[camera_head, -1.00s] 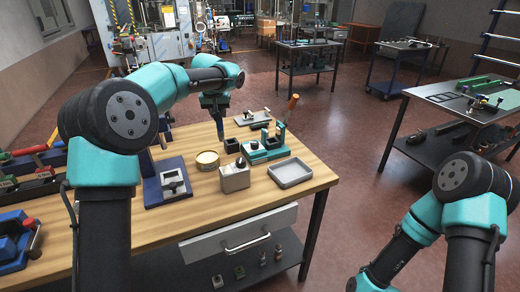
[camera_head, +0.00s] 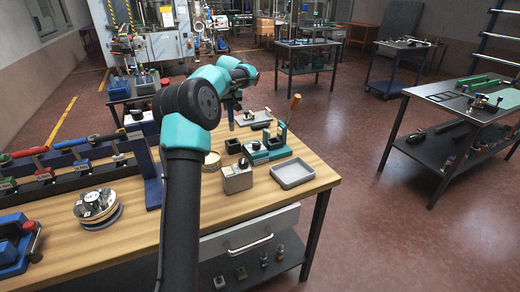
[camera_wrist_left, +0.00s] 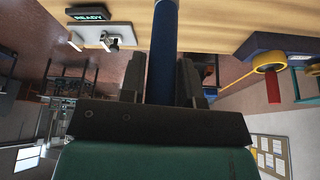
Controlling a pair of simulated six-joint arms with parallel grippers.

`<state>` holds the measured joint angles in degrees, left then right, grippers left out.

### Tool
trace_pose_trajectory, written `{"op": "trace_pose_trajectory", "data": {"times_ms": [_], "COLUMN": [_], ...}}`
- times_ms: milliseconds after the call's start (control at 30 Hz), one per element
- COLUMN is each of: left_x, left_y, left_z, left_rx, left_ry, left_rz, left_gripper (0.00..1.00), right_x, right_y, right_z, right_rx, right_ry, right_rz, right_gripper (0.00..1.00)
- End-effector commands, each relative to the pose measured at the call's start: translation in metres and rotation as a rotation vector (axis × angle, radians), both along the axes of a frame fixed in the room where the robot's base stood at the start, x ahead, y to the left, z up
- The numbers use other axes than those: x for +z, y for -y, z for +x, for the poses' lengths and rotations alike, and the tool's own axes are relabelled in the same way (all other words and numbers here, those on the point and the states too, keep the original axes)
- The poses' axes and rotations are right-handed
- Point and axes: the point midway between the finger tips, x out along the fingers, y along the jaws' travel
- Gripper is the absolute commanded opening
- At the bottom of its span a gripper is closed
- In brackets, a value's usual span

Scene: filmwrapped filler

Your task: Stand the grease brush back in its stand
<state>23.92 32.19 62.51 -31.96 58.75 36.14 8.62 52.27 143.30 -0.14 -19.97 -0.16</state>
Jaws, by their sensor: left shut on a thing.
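My left gripper (camera_head: 231,104) is shut on a blue rod-like handle, which I take to be the grease brush (camera_head: 231,120), and holds it over the back of the wooden bench. In the left wrist view the blue handle (camera_wrist_left: 165,40) runs between the two dark fingers (camera_wrist_left: 160,82); its far end is out of view. A small dark open-topped block (camera_head: 233,146), possibly the brush stand, is on the bench in front of the gripper, apart from the brush. My right gripper is out of view.
A grey tray (camera_head: 292,173), a metal box (camera_head: 237,180) and a partly hidden round tin (camera_head: 211,160) are in front. A grey plate (camera_head: 254,118) lies behind. A round disc assembly (camera_head: 97,208) stands left.

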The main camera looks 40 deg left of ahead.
Motion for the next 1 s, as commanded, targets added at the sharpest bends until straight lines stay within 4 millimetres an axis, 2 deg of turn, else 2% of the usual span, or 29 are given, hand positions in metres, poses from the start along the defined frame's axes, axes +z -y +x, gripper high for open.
{"op": "trace_pose_trajectory", "data": {"times_ms": [100, 467, 567, 800, 1000], "left_x": [0.0, -0.003, -0.013, -0.052, -0.063], "left_y": [-0.011, -0.011, -0.011, -0.011, -0.011], "left_z": [-0.008, -0.008, -0.008, -0.008, -0.007], "left_rx": [0.022, 0.021, 0.021, 0.02, 0.021], "left_ry": [0.001, -0.001, -0.002, -0.004, 0.0], "left_rz": [0.003, 0.002, 0.003, 0.001, 0.002], "left_gripper": [0.06, 0.06, 0.06, 0.06, 0.06], "right_x": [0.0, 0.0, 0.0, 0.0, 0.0], "right_y": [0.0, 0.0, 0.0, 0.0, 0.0], "right_z": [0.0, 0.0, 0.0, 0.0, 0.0], "right_rx": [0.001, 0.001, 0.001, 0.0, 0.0], "right_ry": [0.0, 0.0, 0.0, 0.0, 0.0], "right_rz": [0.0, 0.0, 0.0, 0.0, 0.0], "right_gripper": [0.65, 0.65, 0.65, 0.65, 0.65]}}
